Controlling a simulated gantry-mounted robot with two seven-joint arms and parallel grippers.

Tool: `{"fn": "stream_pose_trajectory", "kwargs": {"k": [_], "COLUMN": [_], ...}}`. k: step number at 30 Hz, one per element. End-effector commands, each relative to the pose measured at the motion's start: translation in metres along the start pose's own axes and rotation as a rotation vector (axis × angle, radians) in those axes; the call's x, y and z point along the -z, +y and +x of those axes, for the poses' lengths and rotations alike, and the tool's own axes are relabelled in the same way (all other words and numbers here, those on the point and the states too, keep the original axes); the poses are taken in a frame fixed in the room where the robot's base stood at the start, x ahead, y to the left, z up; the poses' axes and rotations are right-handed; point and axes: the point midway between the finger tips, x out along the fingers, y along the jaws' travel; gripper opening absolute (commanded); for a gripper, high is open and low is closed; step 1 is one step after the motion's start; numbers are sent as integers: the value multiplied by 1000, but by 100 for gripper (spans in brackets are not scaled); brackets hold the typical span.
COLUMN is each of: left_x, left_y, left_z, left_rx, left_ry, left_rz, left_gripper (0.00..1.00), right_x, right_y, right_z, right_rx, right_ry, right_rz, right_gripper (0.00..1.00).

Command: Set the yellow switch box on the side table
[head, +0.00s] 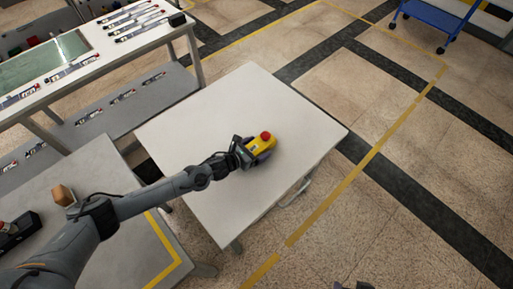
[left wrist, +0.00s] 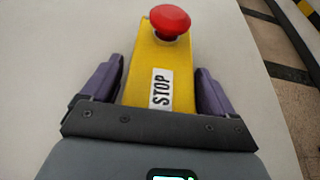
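The yellow switch box (head: 262,144) has a red push button on top and sits at the right half of the white side table (head: 205,117) in the head view. In the left wrist view the yellow box (left wrist: 150,75) stands between the purple fingers of my left gripper (left wrist: 155,88), with a STOP label facing the camera. A finger lies close along each side of the box. My left gripper (head: 252,152) reaches over the table from the left. Whether the box's underside touches the tabletop is hidden. My right gripper is not clearly in view.
A workbench with several tools (head: 80,62) stands at the upper left. A grey table (head: 110,160) with a small tan block (head: 62,194) is at the lower left. A blue cart (head: 432,17) is at the upper right. Most of the white tabletop is bare.

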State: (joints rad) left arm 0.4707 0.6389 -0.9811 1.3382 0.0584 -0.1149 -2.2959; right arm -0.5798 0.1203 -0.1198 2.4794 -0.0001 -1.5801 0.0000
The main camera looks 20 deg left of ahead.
Motion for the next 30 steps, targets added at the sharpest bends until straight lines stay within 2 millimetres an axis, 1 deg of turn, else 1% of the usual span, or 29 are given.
{"fn": "stream_pose_trajectory", "kwargs": {"k": [11,14,17,27,30], "left_x": [-3,-4,-4,-3,-4], "left_y": [0,0,1,1,0], "left_z": [-1,-6,-19,-81,-97], "left_rx": [0,0,-1,-1,0], "left_ry": [0,1,2,3,3], "left_rz": [0,0,1,2,1], "left_gripper": [94,94,94,94,94], "right_x": [1,2,3,7,8], "right_y": [0,0,0,0,0], "right_z": [-3,-5,-9,-23,-25], "right_rx": [1,1,1,1,1], "right_ry": [1,1,1,1,1], "right_rz": [1,1,1,1,1], "right_gripper": [70,70,70,70,70]}}
